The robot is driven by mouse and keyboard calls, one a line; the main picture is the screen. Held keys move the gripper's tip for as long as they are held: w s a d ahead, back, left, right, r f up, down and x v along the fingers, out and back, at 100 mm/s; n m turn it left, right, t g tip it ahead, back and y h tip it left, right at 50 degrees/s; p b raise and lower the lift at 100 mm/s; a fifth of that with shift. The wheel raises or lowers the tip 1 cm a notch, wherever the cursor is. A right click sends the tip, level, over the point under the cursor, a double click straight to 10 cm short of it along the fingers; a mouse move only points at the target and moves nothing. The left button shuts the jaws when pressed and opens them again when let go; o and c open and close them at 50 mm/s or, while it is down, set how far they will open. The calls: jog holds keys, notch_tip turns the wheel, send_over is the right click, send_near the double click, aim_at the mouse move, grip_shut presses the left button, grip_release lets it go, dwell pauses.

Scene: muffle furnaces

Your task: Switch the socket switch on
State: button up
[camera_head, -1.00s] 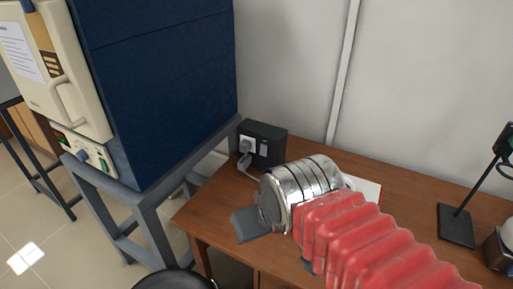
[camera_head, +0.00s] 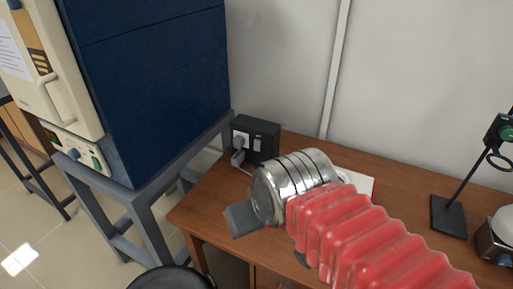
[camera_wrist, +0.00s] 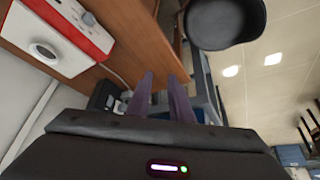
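The black socket box (camera_head: 268,130) stands on the wooden desk against the wall, beside the blue furnace. A plug with a grey cable (camera_head: 238,157) sits in its left half, and the pale switch (camera_head: 259,145) is on its right half. Whether the switch is on or off is too small to tell. My gripper (camera_head: 240,220) is over the desk's left part, in front of and below the box in the picture, apart from it. In the wrist view, the two dark fingers (camera_wrist: 160,80) stand apart with nothing between them. A dark box (camera_wrist: 104,96), likely the socket, is partly hidden behind the gripper body.
The blue furnace (camera_head: 150,80) on a grey metal stand (camera_head: 140,195) is left of the desk (camera_head: 205,195). A black stool seat (camera_head: 170,280) is at the front. A black stand (camera_head: 448,215) is at right. A red and white device (camera_wrist: 60,35) shows in the wrist view.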

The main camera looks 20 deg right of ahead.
jog(key=shift+d, duration=0.1)
jog(key=c, duration=0.3)
jog(key=shift+d+f, duration=0.1)
jog(key=shift+f, duration=0.2)
grip_shut()
jog(key=w+d+f+n, duration=0.1)
jog(key=w+d+f, duration=0.3)
jog(key=w, duration=0.5)
jog(key=w+d+f+n+g, duration=0.1)
jog(key=w+d+f, duration=0.3)
jog(key=w, duration=0.4)
jog(key=w+d+f+n, duration=0.1)
jog(key=w+d+f, duration=0.35)
jog(key=w, duration=0.45)
jog(key=w+d+r+n+t+h, duration=0.1)
jog(key=w+d+r+n+t, duration=0.1)
jog(key=w, duration=0.6)
jog(key=shift+w+d+r+n, duration=0.2)
jog(key=shift+d+r+n, duration=0.2)
jog(key=shift+r+n, duration=0.35)
jog(key=shift+h, duration=0.3)
